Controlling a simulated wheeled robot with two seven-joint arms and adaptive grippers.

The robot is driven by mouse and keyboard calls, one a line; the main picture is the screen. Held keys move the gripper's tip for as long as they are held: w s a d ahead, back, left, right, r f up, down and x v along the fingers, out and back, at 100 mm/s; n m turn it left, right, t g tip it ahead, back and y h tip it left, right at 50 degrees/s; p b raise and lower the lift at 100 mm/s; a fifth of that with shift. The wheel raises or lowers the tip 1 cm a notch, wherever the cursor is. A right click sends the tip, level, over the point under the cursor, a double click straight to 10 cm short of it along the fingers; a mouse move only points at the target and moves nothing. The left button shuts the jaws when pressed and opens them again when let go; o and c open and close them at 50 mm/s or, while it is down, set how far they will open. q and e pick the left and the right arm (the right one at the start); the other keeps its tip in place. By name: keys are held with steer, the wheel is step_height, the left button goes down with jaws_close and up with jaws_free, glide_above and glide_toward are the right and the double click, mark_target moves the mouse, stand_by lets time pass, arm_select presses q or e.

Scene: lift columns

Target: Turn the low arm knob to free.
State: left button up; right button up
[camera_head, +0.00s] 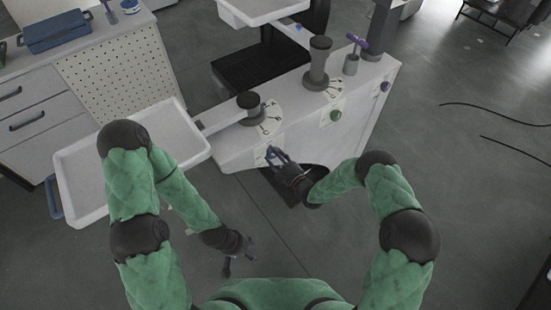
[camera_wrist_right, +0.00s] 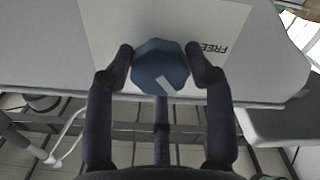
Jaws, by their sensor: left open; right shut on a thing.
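The blue knob (camera_wrist_right: 161,68) is on a pale plate (camera_wrist_right: 110,40) on the front of the white cabinet. It is faceted and carries a white pointer mark, which points to the lower right in the right wrist view. The word FREE shows upside down to the right of the knob. My right gripper (camera_wrist_right: 165,66) has one finger on each side of the knob and is shut on it. In the head view my right gripper (camera_head: 272,154) reaches the cabinet's front and largely covers the knob. My left gripper (camera_head: 240,262) is open and empty, low over the floor.
The white cabinet (camera_head: 235,150) also bears a green knob (camera_head: 336,115) and a purple knob (camera_head: 385,87). Dark columns (camera_head: 318,62) stand on its top. A white tray (camera_head: 85,190) on an arm is at left. Open floor lies right, with dark cables (camera_head: 500,115).

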steer(key=n+b, duration=0.1)
steer(key=n, duration=0.1)
steer(key=n+b, duration=0.3)
steer(key=shift+a+n, duration=0.3)
steer(key=shift+n, duration=0.1)
steer(key=shift+s+a+f+n+b, duration=0.1)
steer(key=shift+n+b, duration=1.05)
steer(key=shift+n, duration=0.05)
steer(key=shift+s+n+b, duration=0.1)
steer(key=shift+n+b, duration=1)
steer(key=shift+n, duration=0.1)
steer(key=shift+s+f, duration=0.1)
steer(key=o, duration=1.1)
steer(key=shift+a, duration=0.15)
steer(key=shift+d, duration=0.25)
